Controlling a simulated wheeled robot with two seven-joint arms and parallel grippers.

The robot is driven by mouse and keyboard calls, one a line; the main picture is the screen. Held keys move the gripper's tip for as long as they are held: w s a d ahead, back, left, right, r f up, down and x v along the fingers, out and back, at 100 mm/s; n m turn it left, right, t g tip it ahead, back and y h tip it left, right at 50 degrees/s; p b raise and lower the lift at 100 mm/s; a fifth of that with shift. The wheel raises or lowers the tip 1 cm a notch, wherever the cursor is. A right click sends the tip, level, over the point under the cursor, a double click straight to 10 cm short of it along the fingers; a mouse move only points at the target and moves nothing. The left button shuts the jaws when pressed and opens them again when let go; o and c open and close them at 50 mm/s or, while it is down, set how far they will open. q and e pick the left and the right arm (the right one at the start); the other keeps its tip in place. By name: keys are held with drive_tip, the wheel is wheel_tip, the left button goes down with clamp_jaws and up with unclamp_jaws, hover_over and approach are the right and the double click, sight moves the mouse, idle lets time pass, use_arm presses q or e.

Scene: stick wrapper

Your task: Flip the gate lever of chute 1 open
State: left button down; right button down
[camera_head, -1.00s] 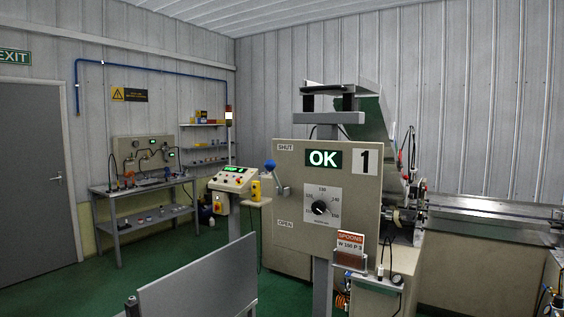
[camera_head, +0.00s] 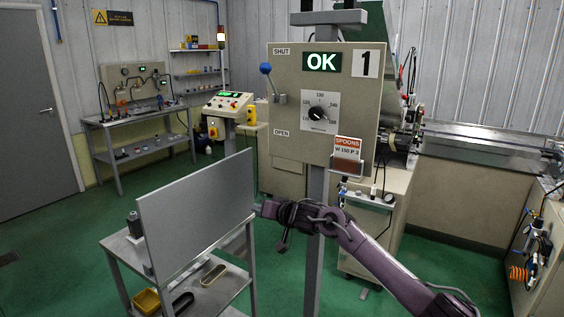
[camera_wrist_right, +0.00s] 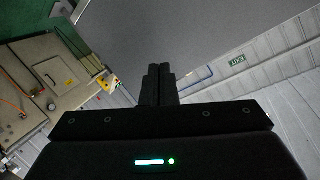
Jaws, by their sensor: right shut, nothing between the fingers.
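The gate lever has a blue ball knob (camera_head: 265,68) and a metal pivot (camera_head: 279,98) on the left side of the chute 1 panel (camera_head: 350,75). The knob points up, near the SHUT label (camera_head: 281,51) and above the OPEN label (camera_head: 280,133). The display (camera_head: 322,62) reads OK. My right gripper (camera_head: 258,208) is low in front of the machine, well below the lever and apart from it. Its dark fingers (camera_wrist_right: 158,75) are shut and empty in the right wrist view. My left gripper is not in view.
A grey upright board (camera_head: 195,210) on a small cart (camera_head: 123,265) stands just left of my right gripper. A SPOONS card holder (camera_head: 347,155) sticks out at the panel's lower right. A control console (camera_head: 228,104) stands behind, left of the panel. The space before the lever is clear.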

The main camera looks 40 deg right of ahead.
sight(283, 63)
drive_tip(key=s+r+m+t+y+b, duration=0.1)
drive_tip(key=s+r, duration=0.3)
drive_tip(key=r, duration=1)
drive_tip(key=s+r+t+y+b, duration=0.1)
drive_tip(key=s+r, duration=0.3)
drive_tip(key=r, duration=1.1)
drive_tip(key=s+d+r+m, duration=0.1)
drive_tip(key=s+d+r, duration=0.1)
drive_tip(key=r, duration=0.1)
drive_tip(key=s+d+r+m+t, duration=0.1)
drive_tip(key=s+d+r, duration=0.1)
drive_tip(key=s+r, duration=0.1)
drive_tip(key=s+d+r+m, duration=0.1)
drive_tip(key=s+d+r, duration=0.1)
drive_tip(key=r, duration=0.2)
drive_tip(key=shift+s+d+r+m+t, duration=0.1)
drive_tip(key=shift+s+r+m+t, duration=0.1)
drive_tip(key=shift+s+m+t, duration=0.1)
drive_tip(key=p+x, duration=0.6)
drive_tip(key=x, duration=0.4)
drive_tip(key=shift+p, duration=0.3)
